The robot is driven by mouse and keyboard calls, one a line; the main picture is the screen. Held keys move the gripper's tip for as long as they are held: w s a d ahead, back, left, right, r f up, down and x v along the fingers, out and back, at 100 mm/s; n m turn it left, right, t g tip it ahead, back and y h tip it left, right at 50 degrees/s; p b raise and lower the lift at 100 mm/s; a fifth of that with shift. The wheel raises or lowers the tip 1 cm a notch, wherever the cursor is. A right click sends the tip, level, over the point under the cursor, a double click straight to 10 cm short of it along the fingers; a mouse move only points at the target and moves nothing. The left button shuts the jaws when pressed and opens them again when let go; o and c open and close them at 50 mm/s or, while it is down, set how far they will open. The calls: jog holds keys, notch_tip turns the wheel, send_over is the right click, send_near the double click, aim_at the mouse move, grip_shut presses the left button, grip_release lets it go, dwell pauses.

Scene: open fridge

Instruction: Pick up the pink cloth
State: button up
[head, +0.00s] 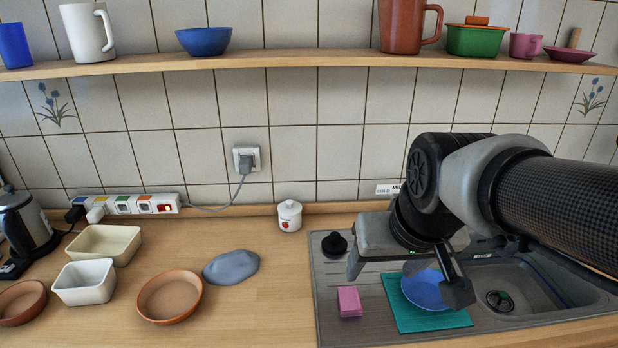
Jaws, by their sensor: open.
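The pink cloth (349,302) is a small folded block lying on the left part of the metal sink unit. My gripper (408,278) is open, with its fingers pointing down and spread wide apart. It is above and to the right of the pink cloth. One finger is just above the cloth in the picture, and the other is in front of a blue bowl (425,292). Nothing shows held between the fingers. The cloth is not covered by the arm.
The blue bowl rests on a teal mat (405,318) right of the cloth. A black stopper (334,245) lies behind it. A grey-blue lump (231,267) and a brown bowl (170,296) sit on the wooden counter to the left. A loaded shelf (300,58) runs above.

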jog(key=b, duration=0.3)
send_near(351, 300)
jog(key=shift+w+d+f+g+b, duration=0.15)
jog(key=shift+w+f+g+b, duration=0.25)
jog(key=shift+w+f+b, duration=0.55)
jog(key=shift+a+x, duration=0.1)
jog(key=shift+x, duration=1.5)
jog(key=shift+a+x, duration=0.15)
jog(key=shift+x, duration=1.4)
jog(key=shift+s, duration=0.2)
jog(key=shift+c, duration=0.5)
jog(key=c, duration=1.1)
jog(key=shift+r, duration=0.1)
notch_tip(351, 300, up, 10)
jog(key=shift+f+p, duration=0.1)
jog(key=shift+p, duration=0.65)
